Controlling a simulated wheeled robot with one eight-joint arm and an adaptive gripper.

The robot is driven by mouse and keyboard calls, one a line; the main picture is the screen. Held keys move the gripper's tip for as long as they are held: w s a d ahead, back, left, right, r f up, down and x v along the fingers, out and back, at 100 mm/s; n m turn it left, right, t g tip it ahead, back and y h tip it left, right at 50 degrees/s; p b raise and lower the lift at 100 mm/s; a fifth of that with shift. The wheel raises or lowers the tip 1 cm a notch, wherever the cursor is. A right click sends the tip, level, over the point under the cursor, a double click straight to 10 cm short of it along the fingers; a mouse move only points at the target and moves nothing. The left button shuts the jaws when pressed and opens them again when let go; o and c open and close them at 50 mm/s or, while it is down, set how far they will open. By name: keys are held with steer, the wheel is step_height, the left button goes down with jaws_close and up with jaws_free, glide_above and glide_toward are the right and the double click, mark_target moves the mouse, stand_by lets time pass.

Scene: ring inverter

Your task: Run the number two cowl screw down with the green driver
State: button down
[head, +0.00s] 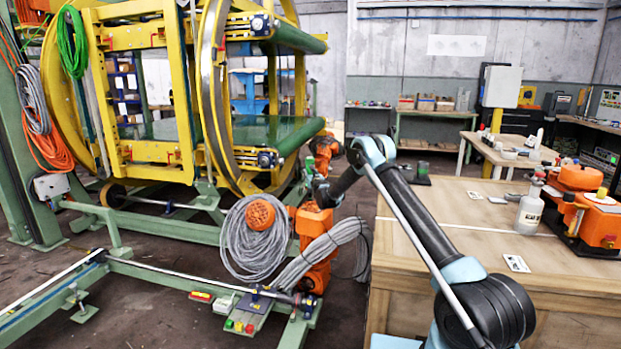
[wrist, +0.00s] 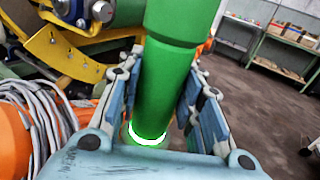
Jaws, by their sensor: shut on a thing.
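The green driver (wrist: 165,95) is a thick green cylinder in the wrist view, with a bright white ring near its lower visible end. My gripper (wrist: 162,75) is shut on it, with a grey-blue finger pad on each side. The driver's far end runs out of the top of the picture, so its tip is not seen. In the head view my arm reaches away toward the yellow ring frame (head: 215,95), and its end is small and dark beside orange machine parts (head: 315,240). I cannot pick out the number two cowl screw in either view.
A wooden bench (head: 460,245) stands on the right with a white bottle (head: 530,208) and an orange device (head: 585,205). Grey coiled cables (head: 257,245) hang by the ring frame's green base. Bare floor lies at the lower left, behind a low green rail.

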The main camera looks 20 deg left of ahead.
steer(key=shift+f, duration=0.45)
stand_by(1.6)
